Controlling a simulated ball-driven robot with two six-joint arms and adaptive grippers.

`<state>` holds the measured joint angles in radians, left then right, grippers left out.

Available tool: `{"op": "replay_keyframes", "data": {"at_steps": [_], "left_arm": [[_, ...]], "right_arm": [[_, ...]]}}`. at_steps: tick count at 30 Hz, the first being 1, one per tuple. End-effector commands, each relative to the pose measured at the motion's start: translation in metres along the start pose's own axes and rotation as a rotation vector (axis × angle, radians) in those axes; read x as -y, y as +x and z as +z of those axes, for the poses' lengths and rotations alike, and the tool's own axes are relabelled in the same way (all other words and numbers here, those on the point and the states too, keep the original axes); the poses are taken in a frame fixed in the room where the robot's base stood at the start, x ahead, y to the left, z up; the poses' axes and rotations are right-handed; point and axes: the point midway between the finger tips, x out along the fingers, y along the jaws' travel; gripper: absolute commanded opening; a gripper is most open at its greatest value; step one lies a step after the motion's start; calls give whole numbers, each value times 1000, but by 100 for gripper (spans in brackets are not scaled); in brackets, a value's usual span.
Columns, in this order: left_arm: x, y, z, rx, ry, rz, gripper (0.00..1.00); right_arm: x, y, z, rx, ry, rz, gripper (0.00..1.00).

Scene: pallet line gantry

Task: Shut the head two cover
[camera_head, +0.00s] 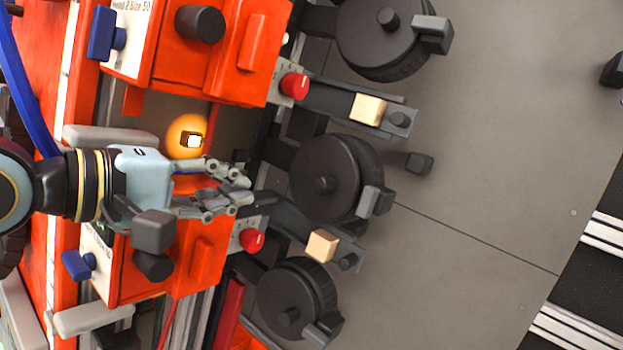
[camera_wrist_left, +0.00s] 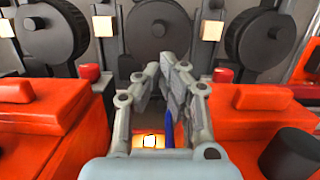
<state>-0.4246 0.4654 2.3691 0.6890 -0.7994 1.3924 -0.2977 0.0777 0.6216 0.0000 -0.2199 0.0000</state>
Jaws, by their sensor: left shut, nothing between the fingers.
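The upper red housing (camera_head: 185,70) carries a white label (camera_head: 128,38) that appears to read "Head 2". It has a black knob (camera_head: 200,25) and a blue handle (camera_head: 106,34). I cannot tell how far its cover is open. A second red housing (camera_head: 165,260) lies below it. My left gripper (camera_head: 243,188) is shut and empty, over the gap between the two housings, apart from the upper one. In the left wrist view its fingers (camera_wrist_left: 165,72) are together between two red housings, the left one (camera_wrist_left: 40,115) and the right one (camera_wrist_left: 262,120). My right gripper is not in view.
A glowing orange lamp (camera_head: 182,136) sits in the gap near my left gripper. Red knobs (camera_head: 294,85), dark round reels (camera_head: 325,178) and pale wooden blocks (camera_head: 368,109) stand to the right of the housings. Open grey floor (camera_head: 480,130) lies beyond.

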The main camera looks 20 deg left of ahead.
Motion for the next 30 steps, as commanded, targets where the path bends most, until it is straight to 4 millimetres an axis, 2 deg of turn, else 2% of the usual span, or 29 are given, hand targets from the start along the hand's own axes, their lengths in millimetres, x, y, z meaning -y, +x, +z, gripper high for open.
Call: {"op": "replay_keyframes", "data": {"at_steps": [7, 18, 24, 30], "left_arm": [[-1, 36, 0, 0, -9, 6, 0], [-1, 110, 1, 3, -4, 2, 0], [0, 131, 1, 2, -2, 0, 0], [0, 136, 1, 1, 0, 0, 0]], "right_arm": [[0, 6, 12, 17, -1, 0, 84], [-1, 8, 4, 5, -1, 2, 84], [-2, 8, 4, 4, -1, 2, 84], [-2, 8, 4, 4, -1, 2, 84]]}}
